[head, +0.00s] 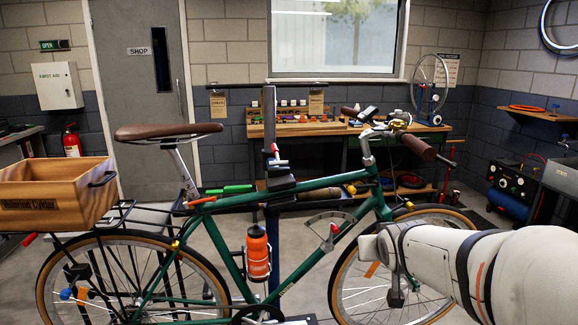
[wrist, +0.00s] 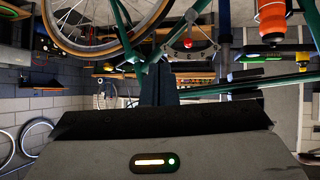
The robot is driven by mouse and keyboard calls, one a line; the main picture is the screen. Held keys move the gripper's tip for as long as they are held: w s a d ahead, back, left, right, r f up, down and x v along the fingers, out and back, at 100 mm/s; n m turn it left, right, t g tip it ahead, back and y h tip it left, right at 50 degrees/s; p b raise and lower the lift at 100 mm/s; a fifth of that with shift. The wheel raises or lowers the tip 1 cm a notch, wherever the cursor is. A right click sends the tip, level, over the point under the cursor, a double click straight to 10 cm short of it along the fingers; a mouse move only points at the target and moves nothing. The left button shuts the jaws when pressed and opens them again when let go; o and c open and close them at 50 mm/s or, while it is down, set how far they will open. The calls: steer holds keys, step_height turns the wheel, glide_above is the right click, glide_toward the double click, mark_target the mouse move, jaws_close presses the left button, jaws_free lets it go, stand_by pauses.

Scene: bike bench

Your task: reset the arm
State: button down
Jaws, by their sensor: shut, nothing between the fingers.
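My arm reaches in from the right of the head view, and my gripper (head: 372,247) is in front of the bicycle's front wheel (head: 345,290). In the wrist view my gripper (wrist: 158,84) shows as dark fingers shut together with nothing between them. The green bicycle (head: 310,186) is held at a repair stand (head: 270,130). In the wrist view the picture is turned over, with the wheel (wrist: 108,45) and the green frame behind my fingers. I cannot tell the exact gap between my gripper and the bicycle.
An orange bottle (head: 257,254) sits on the frame, and a wooden crate (head: 60,190) is on the rear rack. A workbench (head: 335,130) stands by the back wall. A black machine with gauges (head: 513,182) is at the right. Some floor (head: 200,255) shows behind the bicycle.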

steer(key=s+a+g+p, duration=0.1)
steer(key=s+g, duration=0.1)
steer(key=s, duration=0.5)
steer(key=s+a+f+g+y+p, duration=0.1)
steer(key=s+a+g+p, duration=0.1)
steer(key=s, duration=0.5)
steer(key=s+a+f+g+p, duration=0.1)
steer(key=s+g, duration=0.3)
steer(key=s, duration=0.3)
steer(key=shift+s+a+f, duration=0.15)
steer(key=shift+a+f, duration=0.1)
steer(key=shift+a, duration=0.1)
